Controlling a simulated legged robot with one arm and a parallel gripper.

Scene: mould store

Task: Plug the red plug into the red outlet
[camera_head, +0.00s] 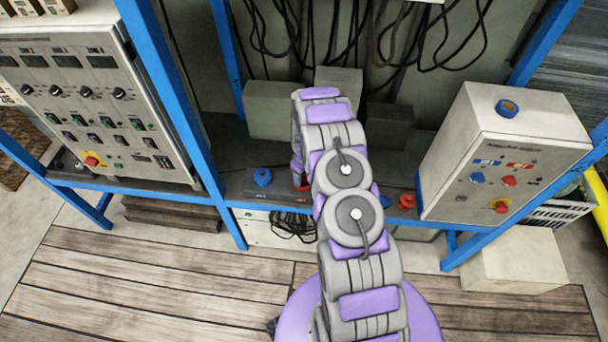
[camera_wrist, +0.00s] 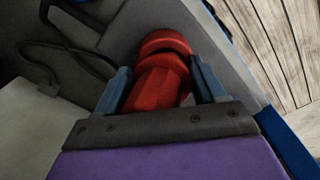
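My gripper (camera_wrist: 162,80) has its two blue-grey fingers close on either side of a red plug (camera_wrist: 157,88), which looks gripped and slightly tilted. A red ring-shaped part (camera_wrist: 165,42) lies just beyond the fingertips; I cannot tell whether it belongs to the plug or is the red outlet. In the head view my arm reaches to the shelf and hides the fingers. A bit of red (camera_head: 299,181) shows at the arm's left edge. Another red connector (camera_head: 407,201) sits to the right of my arm; its role is unclear.
A blue connector (camera_head: 262,177) is on the shelf (camera_head: 235,186) left of my arm. A white control box (camera_head: 507,155) stands at the right and a large control panel (camera_head: 95,100) at the left. Blue frame posts (camera_head: 172,90) flank the shelf. Black cables (camera_head: 350,35) hang behind.

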